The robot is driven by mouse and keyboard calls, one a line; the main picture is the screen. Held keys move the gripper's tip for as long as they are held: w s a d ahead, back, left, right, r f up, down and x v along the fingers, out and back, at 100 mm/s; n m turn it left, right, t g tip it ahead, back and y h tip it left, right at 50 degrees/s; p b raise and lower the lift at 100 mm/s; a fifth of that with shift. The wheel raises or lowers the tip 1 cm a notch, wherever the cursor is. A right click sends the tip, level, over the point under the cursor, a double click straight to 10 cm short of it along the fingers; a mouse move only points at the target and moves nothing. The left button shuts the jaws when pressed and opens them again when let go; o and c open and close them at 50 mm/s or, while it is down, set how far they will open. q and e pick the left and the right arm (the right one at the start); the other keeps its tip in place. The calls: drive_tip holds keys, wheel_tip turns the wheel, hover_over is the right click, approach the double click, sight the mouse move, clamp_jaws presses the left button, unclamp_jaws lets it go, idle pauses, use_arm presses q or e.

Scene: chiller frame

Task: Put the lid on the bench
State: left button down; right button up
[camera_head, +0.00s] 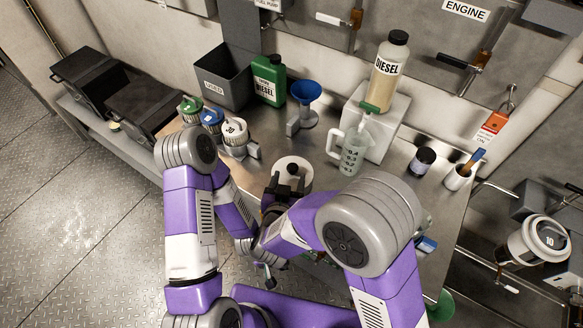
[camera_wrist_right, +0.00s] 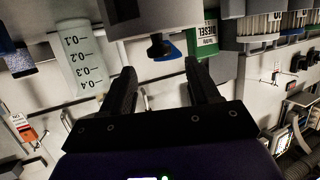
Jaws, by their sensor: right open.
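A round white piece (camera_head: 306,171) with a dark centre sits at the front of the metal bench (camera_head: 402,162). It looks like the lid, but I cannot tell whether it lies on something. My right gripper (camera_head: 285,187) is just in front of it and partly covers it. In the right wrist view my right gripper (camera_wrist_right: 160,82) is open with nothing between its fingers. A pale grey body (camera_wrist_right: 160,18) stands beyond the fingertips there. My left gripper (camera_head: 267,277) is low, in front of the bench edge, partly hidden by my arms; its jaw state is unclear.
Behind stand a green diesel can (camera_head: 268,80), a blue funnel (camera_head: 306,91), a measuring jug (camera_head: 351,152) and a diesel bottle (camera_head: 387,70) on a white block (camera_head: 395,107). Several capped canisters (camera_head: 234,133) line the left. A dark jar (camera_head: 422,160) and a cup (camera_head: 457,178) stand right.

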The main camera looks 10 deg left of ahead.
drive_tip(key=v, duration=0.6)
drive_tip(key=shift+p, duration=0.35)
drive_tip(key=shift+w, duration=0.1)
